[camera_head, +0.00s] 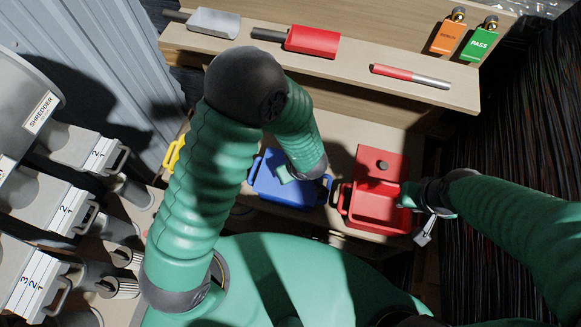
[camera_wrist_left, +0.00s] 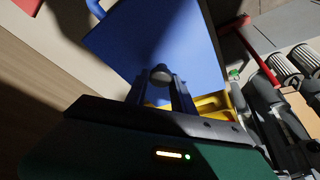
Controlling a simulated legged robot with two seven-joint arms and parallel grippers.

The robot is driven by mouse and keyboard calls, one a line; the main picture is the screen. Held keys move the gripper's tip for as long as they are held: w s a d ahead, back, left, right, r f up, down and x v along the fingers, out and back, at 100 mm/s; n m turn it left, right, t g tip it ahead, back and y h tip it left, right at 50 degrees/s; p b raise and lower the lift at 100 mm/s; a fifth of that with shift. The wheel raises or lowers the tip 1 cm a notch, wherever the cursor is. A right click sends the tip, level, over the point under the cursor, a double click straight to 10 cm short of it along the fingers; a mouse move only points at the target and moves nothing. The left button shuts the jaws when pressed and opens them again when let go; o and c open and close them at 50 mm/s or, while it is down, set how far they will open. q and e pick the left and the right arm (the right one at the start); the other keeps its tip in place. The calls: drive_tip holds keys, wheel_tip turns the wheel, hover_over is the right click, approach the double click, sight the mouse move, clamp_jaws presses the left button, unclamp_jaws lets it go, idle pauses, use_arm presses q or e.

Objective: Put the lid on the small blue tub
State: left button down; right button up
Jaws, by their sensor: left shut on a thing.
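A blue tub (camera_head: 265,185) stands on the bench in the middle of the head view, partly hidden by my left wrist. In the left wrist view a flat blue lid (camera_wrist_left: 135,45) fills the upper middle. Its round dark knob (camera_wrist_left: 160,74) is between the two fingers of my left gripper (camera_wrist_left: 161,88), which is shut on it. In the head view the left fingers are hidden behind my wrist. I cannot tell whether the lid touches the tub. My right gripper (camera_head: 424,234) is beside the red tub (camera_head: 377,210); its jaw gap is unclear.
A red lid with a dark knob (camera_head: 383,166) lies at the back of the red tub. A yellow handle (camera_head: 174,155) shows left of my left arm. A shelf (camera_head: 345,78) behind holds scoops, a red-and-grey marker and two tags. Grey bins (camera_head: 55,205) stand at left, cables at right.

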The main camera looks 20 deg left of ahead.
use_arm(q)
drive_tip(key=shift+f+p, duration=0.1)
drive_tip(key=shift+p, duration=0.45)
idle(0.9)
drive_tip(key=c, duration=0.5)
unclamp_jaws()
idle(0.3)
wheel_tip(320, 180, up, 7)
drive_tip(key=p, duration=0.8)
idle(0.3)
